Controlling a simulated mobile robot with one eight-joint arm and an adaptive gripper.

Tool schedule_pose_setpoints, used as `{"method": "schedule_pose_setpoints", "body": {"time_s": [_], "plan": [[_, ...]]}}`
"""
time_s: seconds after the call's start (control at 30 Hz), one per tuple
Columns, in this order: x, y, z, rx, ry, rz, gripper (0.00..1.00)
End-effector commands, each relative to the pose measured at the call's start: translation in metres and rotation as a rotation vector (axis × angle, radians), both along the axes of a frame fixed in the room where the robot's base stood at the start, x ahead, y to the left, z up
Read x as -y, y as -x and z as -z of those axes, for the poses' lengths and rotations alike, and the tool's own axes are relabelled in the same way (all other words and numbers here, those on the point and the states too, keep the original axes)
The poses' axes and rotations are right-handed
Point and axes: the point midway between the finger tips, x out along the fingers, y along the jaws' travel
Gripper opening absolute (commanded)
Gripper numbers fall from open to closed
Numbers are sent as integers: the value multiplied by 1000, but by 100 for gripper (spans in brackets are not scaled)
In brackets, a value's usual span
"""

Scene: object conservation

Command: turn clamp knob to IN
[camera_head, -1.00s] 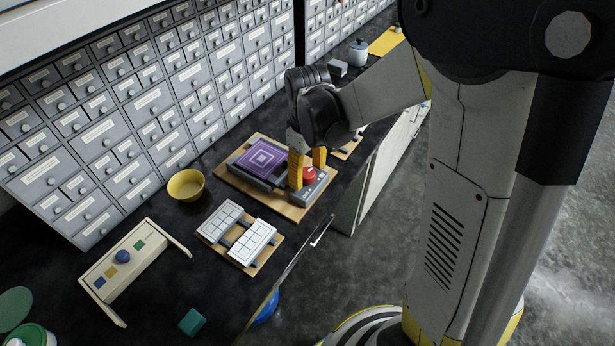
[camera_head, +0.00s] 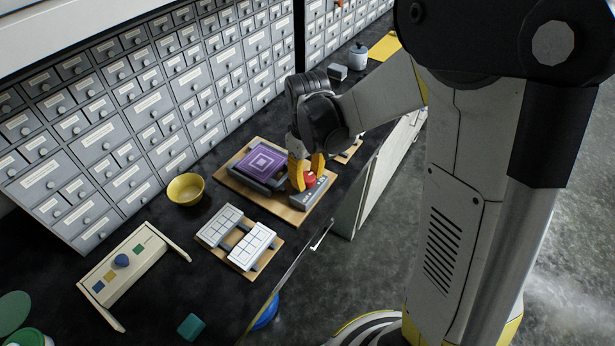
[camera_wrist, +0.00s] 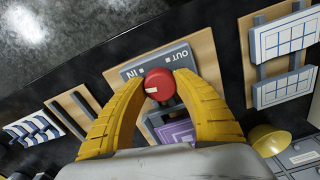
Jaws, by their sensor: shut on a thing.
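The red clamp knob (camera_head: 309,179) sits on a grey panel (camera_head: 328,186) at the front right of a wooden board (camera_head: 292,213). In the wrist view the knob (camera_wrist: 159,84) has a pale pointer mark toward its left. The words IN and OUT are on the panel (camera_wrist: 178,54), IN at left and OUT at right, upside down. My gripper (camera_wrist: 160,88) has its yellow fingers shut on the knob, one on each side. A purple patterned square (camera_head: 262,159) rests in a dark frame behind the knob.
A yellow bowl (camera_head: 186,189) stands left of the board. A rack with white gridded tiles (camera_head: 251,245) lies in front. A cream box (camera_head: 125,265) with coloured squares is at the left. Grey drawer cabinets (camera_head: 130,115) line the back of the dark counter.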

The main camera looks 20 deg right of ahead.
Motion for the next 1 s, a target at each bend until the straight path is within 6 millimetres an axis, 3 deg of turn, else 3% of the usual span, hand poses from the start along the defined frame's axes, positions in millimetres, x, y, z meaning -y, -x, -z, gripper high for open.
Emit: {"method": "schedule_pose_setpoints", "body": {"time_s": [0.6, 1.0], "plan": [[0, 0, 0, 0, 0, 450, 4], [0, 0, 0, 0, 0, 591, 4]]}}
